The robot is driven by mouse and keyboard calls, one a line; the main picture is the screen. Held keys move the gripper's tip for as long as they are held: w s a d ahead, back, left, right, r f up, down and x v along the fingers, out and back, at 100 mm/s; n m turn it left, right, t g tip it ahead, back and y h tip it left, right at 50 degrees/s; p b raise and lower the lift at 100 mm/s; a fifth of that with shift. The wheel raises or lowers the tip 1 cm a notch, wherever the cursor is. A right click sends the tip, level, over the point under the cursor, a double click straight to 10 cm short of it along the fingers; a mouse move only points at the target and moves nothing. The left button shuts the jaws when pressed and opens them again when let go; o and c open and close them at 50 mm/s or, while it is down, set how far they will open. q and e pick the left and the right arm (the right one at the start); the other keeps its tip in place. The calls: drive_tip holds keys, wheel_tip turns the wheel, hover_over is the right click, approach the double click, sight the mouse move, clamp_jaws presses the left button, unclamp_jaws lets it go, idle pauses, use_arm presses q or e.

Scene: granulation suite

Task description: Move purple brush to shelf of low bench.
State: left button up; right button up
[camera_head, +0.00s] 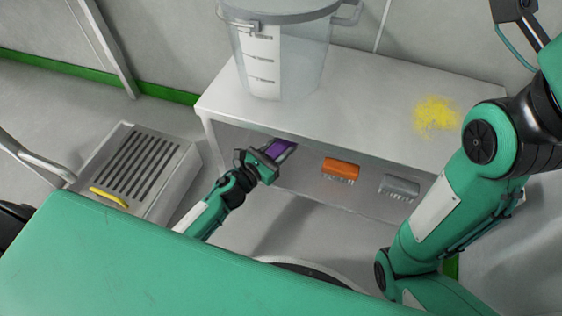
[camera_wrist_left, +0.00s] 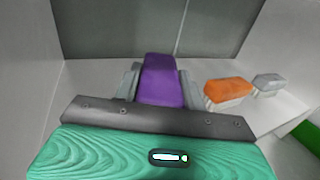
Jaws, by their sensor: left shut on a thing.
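The purple brush (camera_head: 277,147) is between the fingers of my left gripper (camera_head: 279,152), at the front left of the low bench's opening, beneath its top. The left gripper is shut on it. In the left wrist view the purple brush (camera_wrist_left: 161,80) lies between the two grey fingers, its underside hidden. The low bench (camera_head: 350,110) is pale grey, with a lower shelf (camera_head: 310,184) under its top. I cannot tell whether the brush touches the shelf. My right arm comes down the right side of the head view; its gripper is out of view.
An orange brush (camera_head: 341,168) and a grey brush (camera_head: 399,187) sit on the shelf right of the purple one. A clear bucket (camera_head: 300,55) and yellow powder (camera_head: 437,115) are on the bench top. A grated drain box (camera_head: 180,165) with a yellow handle stands left.

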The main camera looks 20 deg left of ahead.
use_arm(q)
wheel_tip(320, 180, down, 4)
drive_tip(key=b, duration=0.2)
drive_tip(key=shift+f+b, duration=0.25)
drive_tip(key=shift+b, duration=0.1)
drive_tip(key=shift+f, duration=0.1)
drive_tip(key=shift+f, duration=0.1)
drive_tip(key=o, duration=1.1)
